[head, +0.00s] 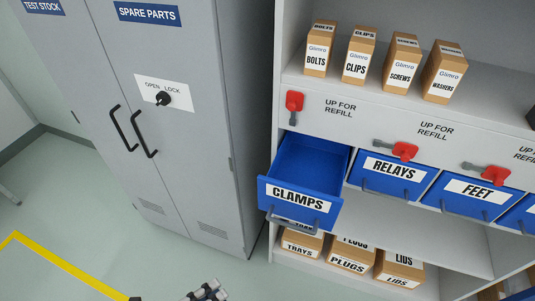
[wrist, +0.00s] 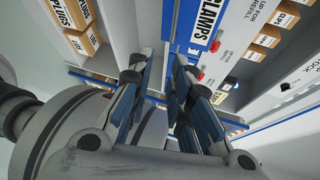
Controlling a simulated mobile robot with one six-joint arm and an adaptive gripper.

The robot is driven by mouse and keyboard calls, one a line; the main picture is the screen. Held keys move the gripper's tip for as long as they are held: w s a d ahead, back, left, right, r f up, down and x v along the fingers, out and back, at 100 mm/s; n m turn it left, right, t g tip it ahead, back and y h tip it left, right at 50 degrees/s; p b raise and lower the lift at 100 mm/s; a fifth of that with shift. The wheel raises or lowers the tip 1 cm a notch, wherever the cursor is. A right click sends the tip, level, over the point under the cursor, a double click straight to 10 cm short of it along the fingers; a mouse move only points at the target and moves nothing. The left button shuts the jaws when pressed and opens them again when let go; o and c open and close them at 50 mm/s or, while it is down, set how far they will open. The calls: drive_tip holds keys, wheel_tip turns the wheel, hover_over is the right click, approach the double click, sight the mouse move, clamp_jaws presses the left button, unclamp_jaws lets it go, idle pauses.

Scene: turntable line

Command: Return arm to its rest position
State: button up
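My gripper (wrist: 164,60) shows in the wrist view with its two blue-padded fingers apart and nothing between them. In the head view only a small grey part of my arm or gripper (head: 205,291) shows at the bottom edge, low in front of the grey cabinet and left of the shelf unit. It is clear of the drawers there. The wrist view is turned over and shows the CLAMPS drawer (wrist: 207,20) beyond the fingers, apart from them.
The blue CLAMPS drawer (head: 298,199) stands pulled out and looks empty. The RELAYS drawer (head: 393,177) and FEET drawer (head: 474,200) are shut. Red latches (head: 294,101) sit above the drawers. Cartons (head: 318,47) stand on the shelves. The grey cabinet (head: 185,120) is closed. Floor is free at left.

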drive_tip(key=w+d+r+m+g+y+b, duration=0.1)
drive_tip(key=w+d+r+m+g+y, duration=0.1)
drive_tip(key=w+d+r+m+g, duration=0.45)
drive_tip(key=w+d+r+m+g+y+b, duration=0.3)
drive_tip(key=d+m, duration=0.5)
drive_tip(key=m, duration=0.6)
drive_tip(key=s+d+r+m+t+y, duration=0.1)
drive_tip(key=d+r+m+t+y, duration=0.1)
drive_tip(key=d+m, duration=0.4)
drive_tip(key=s+d+r+m+t+y+b, duration=0.1)
drive_tip(key=d+m, duration=0.5)
drive_tip(key=m, duration=1.1)
wheel_tip(320, 180, up, 3)
drive_tip(key=s+t+y, duration=0.1)
drive_tip(key=y, duration=0.2)
drive_tip(key=shift+d+f, duration=0.15)
drive_tip(key=shift+d, duration=0.25)
drive_tip(key=shift+d, duration=0.1)
